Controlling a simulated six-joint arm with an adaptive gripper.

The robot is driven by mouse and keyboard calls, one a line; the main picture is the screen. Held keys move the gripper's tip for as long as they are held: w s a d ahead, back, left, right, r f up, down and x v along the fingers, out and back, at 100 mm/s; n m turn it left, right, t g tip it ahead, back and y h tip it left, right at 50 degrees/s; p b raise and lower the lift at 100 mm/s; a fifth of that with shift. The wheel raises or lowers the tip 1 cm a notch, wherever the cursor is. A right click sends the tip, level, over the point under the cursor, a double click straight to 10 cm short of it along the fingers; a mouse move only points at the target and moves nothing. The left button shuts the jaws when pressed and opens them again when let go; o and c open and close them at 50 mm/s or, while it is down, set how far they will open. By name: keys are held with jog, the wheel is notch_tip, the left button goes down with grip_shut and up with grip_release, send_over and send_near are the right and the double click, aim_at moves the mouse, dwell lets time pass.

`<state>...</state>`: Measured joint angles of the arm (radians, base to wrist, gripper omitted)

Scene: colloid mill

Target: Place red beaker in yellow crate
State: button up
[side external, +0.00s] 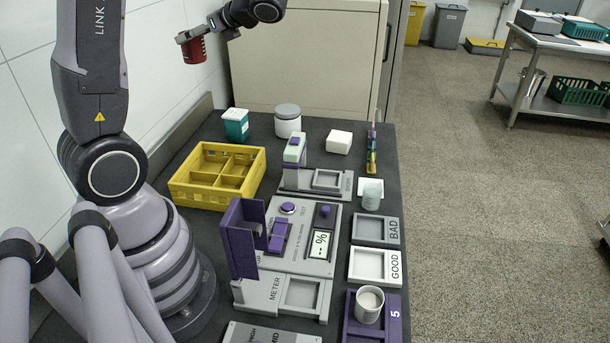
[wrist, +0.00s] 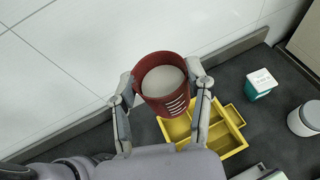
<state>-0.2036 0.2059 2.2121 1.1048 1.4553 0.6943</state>
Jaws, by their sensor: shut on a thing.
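The red beaker (side external: 193,48) is held high above the bench's back left in the side external view. In the wrist view the red beaker (wrist: 160,87) shows pale grey-white contents and white marks on its side. My gripper (wrist: 163,84) is shut on the red beaker, with a finger on either side of it; it also shows in the side external view (side external: 200,40). The yellow crate (side external: 217,176) stands on the bench near the wall, with divided compartments that look empty. In the wrist view the yellow crate (wrist: 236,150) lies below and beyond the beaker, partly hidden by it.
A teal box with a white lid (side external: 236,124) and a white jar with a grey lid (side external: 288,120) stand behind the crate. A purple holder (side external: 242,238) and the meter panel (side external: 300,235) lie in front and right. The wall (side external: 30,100) runs along the left.

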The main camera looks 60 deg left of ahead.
jog(key=shift+w+a+r+m+t+y, duration=0.15)
jog(key=shift+a+r+m+t, duration=0.25)
jog(key=shift+a, duration=0.2)
jog(key=shift+s+a+r+m+t+y, duration=0.1)
jog(key=shift+a+r+m+t+y, duration=0.15)
jog(key=shift+a+r, duration=0.3)
send_over(224, 170)
jog(key=s+d, duration=0.3)
jog(key=d, duration=0.1)
jog(key=f, duration=3.4)
jog(key=shift+w+a+f, duration=0.1)
jog(key=shift+a+f, duration=0.05)
jog(key=shift+a, duration=0.1)
jog(key=o, duration=1.2)
jog(key=shift+f, duration=0.1)
jog(key=shift+c, duration=0.2)
